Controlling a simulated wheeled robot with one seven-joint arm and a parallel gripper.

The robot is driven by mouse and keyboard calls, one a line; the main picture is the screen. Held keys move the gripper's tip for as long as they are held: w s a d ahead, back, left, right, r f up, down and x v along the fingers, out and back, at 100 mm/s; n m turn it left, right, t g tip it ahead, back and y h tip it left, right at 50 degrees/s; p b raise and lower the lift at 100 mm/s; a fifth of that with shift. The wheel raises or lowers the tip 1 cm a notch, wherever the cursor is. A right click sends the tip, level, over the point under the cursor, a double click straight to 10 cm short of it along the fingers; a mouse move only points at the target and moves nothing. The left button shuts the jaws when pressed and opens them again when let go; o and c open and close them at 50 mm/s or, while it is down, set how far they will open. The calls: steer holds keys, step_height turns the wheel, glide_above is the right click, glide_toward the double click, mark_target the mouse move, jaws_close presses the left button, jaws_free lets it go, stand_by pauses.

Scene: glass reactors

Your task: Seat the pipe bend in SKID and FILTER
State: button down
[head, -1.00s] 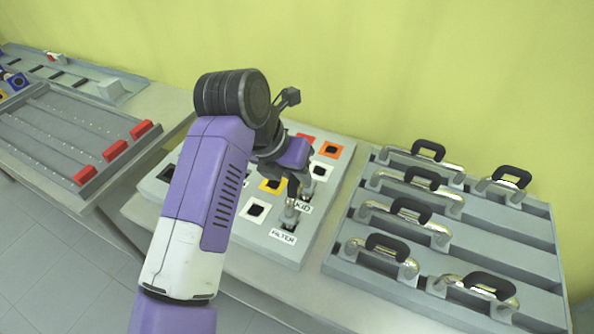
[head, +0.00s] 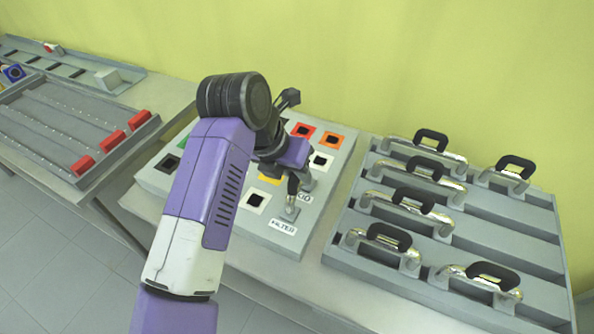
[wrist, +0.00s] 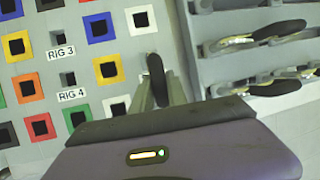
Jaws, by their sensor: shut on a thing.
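The pipe bend (head: 291,210) is a chrome pipe with a black grip. My gripper (head: 298,180) is shut on the black grip, above the near right corner of the grey socket board (head: 232,226). One metal end stands over the FILTER position, just behind the FILTER label (head: 283,227), and covers its socket. The other end is beside the partly hidden SKID label (head: 304,198). Whether the ends are fully down in the sockets cannot be told. In the wrist view the black grip (wrist: 156,72) shows between the fingers; the pipe ends are hidden.
The board carries several coloured square sockets, with RIG 3 (wrist: 60,53) and RIG 4 (wrist: 71,95) labels in the wrist view. A grey rack (head: 470,223) with several similar pipe bends stands close on the right. A tray with red blocks (head: 62,140) lies at the left.

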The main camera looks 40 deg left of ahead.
steer(key=shift+f, duration=0.2)
stand_by(0.7)
steer(key=c, duration=1.2)
jaws_free()
steer(key=shift+c, duration=0.2)
steer(key=shift+r+p, duration=3)
steer(key=shift+r, duration=1.5)
